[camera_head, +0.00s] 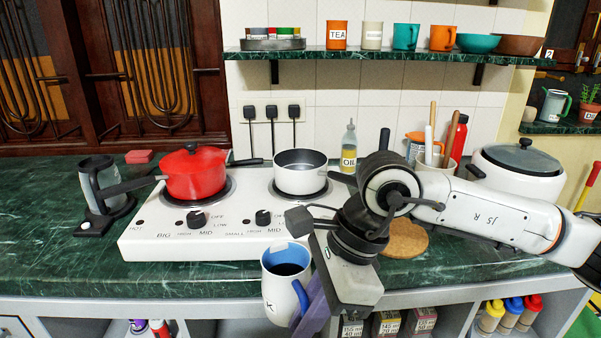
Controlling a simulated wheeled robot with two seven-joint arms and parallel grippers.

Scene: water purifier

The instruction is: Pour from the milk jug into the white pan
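My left gripper is not in view.
The white stove (165,243) also carries a red lidded pot (195,175). A grey jug (98,180) stands at left. An oil bottle (349,150), a utensil holder and a white lidded cooker (520,170) are at right. A shelf (390,57) with cups hangs above.

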